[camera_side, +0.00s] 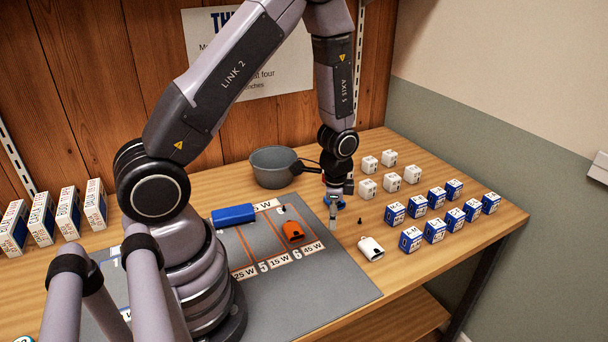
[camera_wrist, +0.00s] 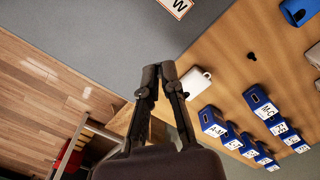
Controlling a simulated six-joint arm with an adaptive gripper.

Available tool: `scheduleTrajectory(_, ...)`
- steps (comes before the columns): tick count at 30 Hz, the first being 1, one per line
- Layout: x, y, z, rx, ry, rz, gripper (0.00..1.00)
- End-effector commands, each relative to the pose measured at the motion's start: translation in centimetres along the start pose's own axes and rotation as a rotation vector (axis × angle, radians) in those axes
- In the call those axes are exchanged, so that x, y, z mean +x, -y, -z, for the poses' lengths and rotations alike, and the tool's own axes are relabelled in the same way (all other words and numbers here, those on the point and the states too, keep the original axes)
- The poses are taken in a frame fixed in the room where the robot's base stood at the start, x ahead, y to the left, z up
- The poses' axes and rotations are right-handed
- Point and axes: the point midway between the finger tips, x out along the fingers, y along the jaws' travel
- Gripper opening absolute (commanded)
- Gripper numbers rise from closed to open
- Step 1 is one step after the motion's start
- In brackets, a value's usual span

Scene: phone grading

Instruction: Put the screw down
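A small dark piece (camera_side: 359,221), which looks like a screw, rests on the bare wood between the mat and the blue boxes. It also shows in the wrist view (camera_wrist: 251,56), apart from my gripper. My gripper (camera_side: 333,222) points down near the right edge of the grey mat, left of the dark piece. In the wrist view its two fingertips (camera_wrist: 159,73) are together, with no object visible between them. Something very small hidden between the tips cannot be ruled out.
A white charger (camera_side: 371,248) lies right of the grey mat (camera_side: 335,285). An orange charger (camera_side: 293,232) and a blue block (camera_side: 233,215) lie on the mat. A blue piece (camera_wrist: 298,12) sits behind my gripper. A grey pot (camera_side: 273,168), white cubes (camera_side: 367,189) and blue boxes (camera_side: 411,239) stand around.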

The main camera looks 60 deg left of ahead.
Motion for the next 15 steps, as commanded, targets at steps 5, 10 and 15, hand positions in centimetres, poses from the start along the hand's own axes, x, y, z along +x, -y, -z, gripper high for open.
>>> scheduleTrajectory(5,-1.1,5.0,-2.7,-0.059,-0.003,0.003,0.0)
scheduleTrajectory(10,-2.0,11.5,-8.4,-0.128,-0.003,0.002,0.0)
scheduleTrajectory(15,-3.0,16.0,-15.0,-0.183,-0.004,0.003,0.0)
